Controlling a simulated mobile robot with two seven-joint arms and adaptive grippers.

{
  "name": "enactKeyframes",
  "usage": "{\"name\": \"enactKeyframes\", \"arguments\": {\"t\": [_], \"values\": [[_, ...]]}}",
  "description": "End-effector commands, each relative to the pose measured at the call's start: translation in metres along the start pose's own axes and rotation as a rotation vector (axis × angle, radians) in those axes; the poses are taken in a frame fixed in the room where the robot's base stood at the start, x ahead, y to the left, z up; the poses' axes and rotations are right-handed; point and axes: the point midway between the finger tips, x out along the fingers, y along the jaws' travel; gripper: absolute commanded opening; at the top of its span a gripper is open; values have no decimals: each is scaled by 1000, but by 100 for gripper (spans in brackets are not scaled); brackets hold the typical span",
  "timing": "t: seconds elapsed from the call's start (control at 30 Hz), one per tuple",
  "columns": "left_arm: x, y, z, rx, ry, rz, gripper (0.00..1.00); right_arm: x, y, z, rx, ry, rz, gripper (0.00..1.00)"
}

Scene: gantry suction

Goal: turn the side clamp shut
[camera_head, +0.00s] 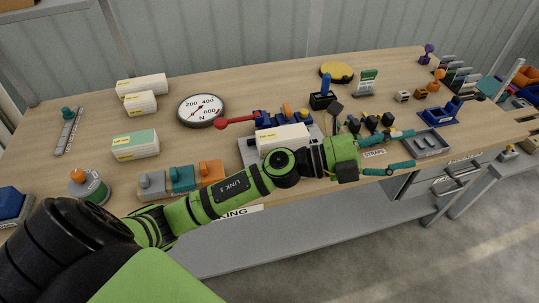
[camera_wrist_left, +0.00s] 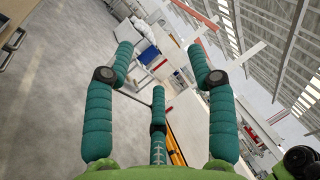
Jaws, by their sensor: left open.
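The side clamp shows in the head view as a red lever (camera_head: 238,121) with a ball at its left end. It reaches left from blue parts (camera_head: 268,119) on a grey fixture (camera_head: 248,152). A white block (camera_head: 285,136) sits in this fixture; my left arm hides part of its front. My left gripper (camera_head: 413,149) is at the table's front right, past the fixture, pointing right. Its teal fingers are spread and empty. In the left wrist view the gripper (camera_wrist_left: 160,60) is also open, with floor and distant room beyond. My right gripper is not in view.
A round dial (camera_head: 201,109) lies left of the lever. White blocks (camera_head: 135,145) stand further left. Grey, teal and orange pieces (camera_head: 181,180) are near the front edge. A grey tray (camera_head: 432,143) lies close to the gripper. The back middle of the table is mostly clear.

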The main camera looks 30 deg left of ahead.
Motion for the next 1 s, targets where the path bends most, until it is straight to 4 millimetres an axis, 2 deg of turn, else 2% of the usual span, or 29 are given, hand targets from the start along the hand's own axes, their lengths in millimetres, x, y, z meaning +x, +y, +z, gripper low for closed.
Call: {"name": "enactKeyframes", "arguments": {"t": [0.03,0.1,0.17,0.2,0.27,0.3,0.37,0.4,0.5,0.6,0.7,0.77,1.0], "values": [[3,7,-14,136,155,59,56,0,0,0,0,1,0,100],[-4,28,-30,301,365,169,56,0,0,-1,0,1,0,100],[-20,52,-33,429,533,292,56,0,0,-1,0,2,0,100],[-36,68,-28,507,639,388,56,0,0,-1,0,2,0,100],[-65,91,-12,605,780,551,56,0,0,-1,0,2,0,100],[-87,102,4,657,863,667,56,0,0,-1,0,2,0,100],[-121,112,31,711,964,843,56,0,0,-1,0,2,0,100],[-144,114,51,732,1017,957,56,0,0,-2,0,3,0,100],[-194,108,93,748,1105,1207,56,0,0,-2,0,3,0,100],[-228,95,121,733,1147,1384,56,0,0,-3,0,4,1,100],[-248,86,134,713,1167,1481,56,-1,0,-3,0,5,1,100],[-254,87,137,706,1171,1506,56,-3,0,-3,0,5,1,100],[-264,117,132,701,1177,1510,56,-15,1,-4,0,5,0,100]]}}
